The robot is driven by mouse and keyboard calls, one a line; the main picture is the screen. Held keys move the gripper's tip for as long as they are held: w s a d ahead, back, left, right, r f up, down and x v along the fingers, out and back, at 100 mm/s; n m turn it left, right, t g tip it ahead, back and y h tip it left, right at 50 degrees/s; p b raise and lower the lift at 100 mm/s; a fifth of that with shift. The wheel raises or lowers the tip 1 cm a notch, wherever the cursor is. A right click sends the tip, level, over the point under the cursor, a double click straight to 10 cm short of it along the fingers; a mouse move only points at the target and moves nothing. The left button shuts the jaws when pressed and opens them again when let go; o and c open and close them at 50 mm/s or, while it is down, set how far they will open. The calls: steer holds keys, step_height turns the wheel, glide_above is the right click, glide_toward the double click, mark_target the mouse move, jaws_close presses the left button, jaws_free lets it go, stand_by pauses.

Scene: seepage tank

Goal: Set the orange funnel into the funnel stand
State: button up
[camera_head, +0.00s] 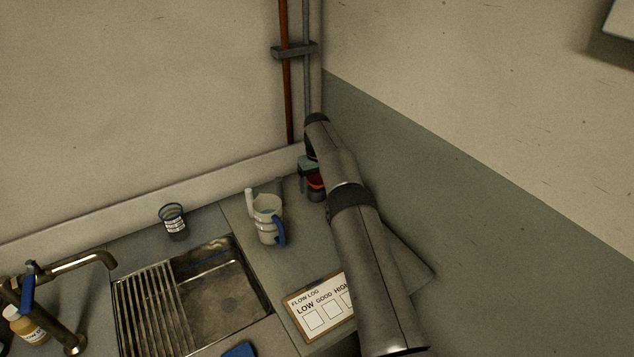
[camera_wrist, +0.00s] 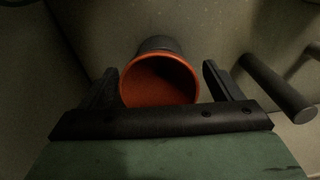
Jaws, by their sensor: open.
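The orange funnel (camera_wrist: 160,80) shows in the wrist view with its round mouth facing the camera, between the two fingers of my gripper (camera_wrist: 160,90). The fingers are apart, one on each side of it; I cannot tell if either touches it. A dark round part (camera_wrist: 160,43) shows just beyond the funnel's rim; I cannot tell if it is a stand. In the head view, my gripper (camera_head: 310,168) is in the back corner of the counter, and a bit of orange-red funnel (camera_head: 315,181) shows below it above a dark base. The funnel stand is not clearly identifiable.
A pale jug (camera_head: 268,220) with a blue handle stands left of my gripper. Walls close the corner.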

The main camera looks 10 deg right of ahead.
step_height(320, 180, up, 8)
steer(key=p, duration=0.2)
steer(key=shift+f, duration=0.25)
steer(key=s+r, duration=0.7)
steer(key=r, duration=0.6)
steer(key=s+r+m+b, duration=0.1)
steer(key=s+r, duration=0.4)
steer(key=s, duration=0.7)
steer(key=s+f, duration=0.2)
steer(key=s, duration=0.9)
steer(key=s+f+m+b, duration=0.1)
steer(key=s+f, duration=0.2)
steer(key=s, duration=0.8)
steer(key=s+f+m+t, duration=0.1)
steer(key=s+f, duration=0.1)
steer(key=s, duration=0.9)
steer(key=shift+s+f, duration=0.15)
steer(key=shift+f, duration=0.1)
